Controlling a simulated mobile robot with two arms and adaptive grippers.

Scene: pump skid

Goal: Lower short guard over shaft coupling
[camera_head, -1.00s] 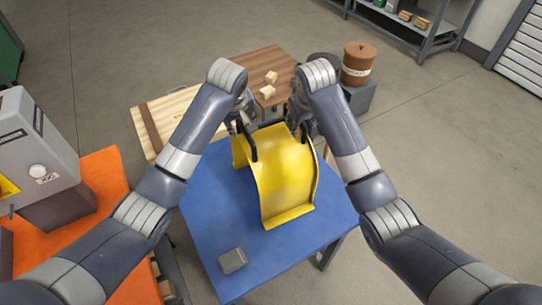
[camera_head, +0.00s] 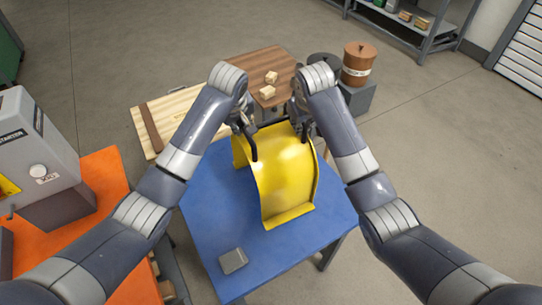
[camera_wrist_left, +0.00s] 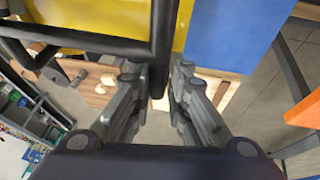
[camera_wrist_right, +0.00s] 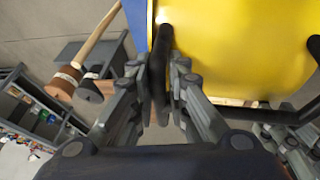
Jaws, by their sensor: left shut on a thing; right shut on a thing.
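The yellow curved guard (camera_head: 287,182) stands on or just above the blue table (camera_head: 212,205), with a black handle on each side. My left gripper (camera_head: 246,128) is shut on its left black handle (camera_head: 253,150); in the left wrist view the handle bar (camera_wrist_left: 159,45) runs down between the fingers. My right gripper (camera_head: 303,126) is shut on the other handle, which shows as a dark bar (camera_wrist_right: 163,55) between the fingers in the right wrist view. The guard's yellow side (camera_wrist_right: 235,50) is close beside that gripper. I cannot make out the shaft coupling.
A grey machine housing (camera_head: 38,145) stands on an orange base (camera_head: 103,185) at the left. A small grey block (camera_head: 233,261) lies on the blue table's front. Behind are a pale wooden board (camera_head: 178,112), a brown top with wooden blocks (camera_head: 268,92), and a brown drum (camera_head: 359,65).

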